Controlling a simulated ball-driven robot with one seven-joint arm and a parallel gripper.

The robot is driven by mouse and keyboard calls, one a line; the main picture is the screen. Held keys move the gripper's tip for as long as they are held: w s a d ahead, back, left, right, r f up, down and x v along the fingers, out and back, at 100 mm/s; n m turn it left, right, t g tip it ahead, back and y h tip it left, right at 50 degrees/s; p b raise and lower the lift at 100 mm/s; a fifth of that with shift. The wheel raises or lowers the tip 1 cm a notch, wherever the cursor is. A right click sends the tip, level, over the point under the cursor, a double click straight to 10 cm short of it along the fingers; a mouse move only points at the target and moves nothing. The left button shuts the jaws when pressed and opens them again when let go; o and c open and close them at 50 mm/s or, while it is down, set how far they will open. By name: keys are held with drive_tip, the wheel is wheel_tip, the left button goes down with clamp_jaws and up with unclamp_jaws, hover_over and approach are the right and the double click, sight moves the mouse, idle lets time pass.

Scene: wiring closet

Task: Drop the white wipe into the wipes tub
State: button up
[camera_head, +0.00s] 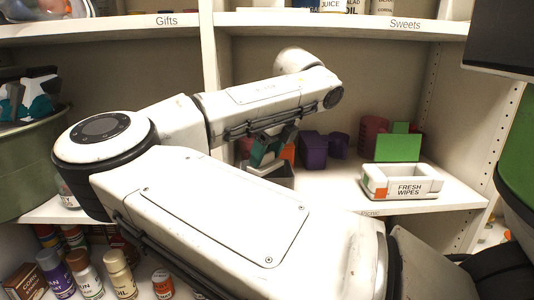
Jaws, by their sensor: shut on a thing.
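The wipes tub (376,190) is a white box with a front label reading FRESH WIPES and a small orange mark at its left. It stands on the middle shelf at the right, with its green lid (398,147) standing up behind it. My white arm crosses the middle of the view and bends back over the shelf, left of the tub. I cannot pick out a white wipe.
A dark red container (373,134) stands behind the tub. A shelf labelled Sweets (405,25) runs above. Bottles fill the lower shelf.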

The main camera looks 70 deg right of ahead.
drive_tip(key=shift+f, duration=0.2)
drive_tip(key=o, duration=1.3)
drive_tip(key=shift+r, duration=0.15)
drive_tip(key=shift+r+p, duration=0.75)
drive_tip(key=shift+p, duration=0.45)
drive_tip(key=shift+s+b, duration=0.1)
drive_tip(key=shift+b, duration=0.65)
drive_tip(key=s+a+b, duration=0.1)
drive_tip(key=s, duration=0.2)
drive_tip(key=s+a+b, duration=0.2)
drive_tip(key=s, duration=0.2)
drive_tip(key=s+a+b, duration=0.1)
drive_tip(key=s, duration=0.3)
drive_tip(key=shift+s+a+r, duration=0.15)
drive_tip(key=shift+a+r, duration=0.2)
drive_tip(key=shift+a, duration=0.05)
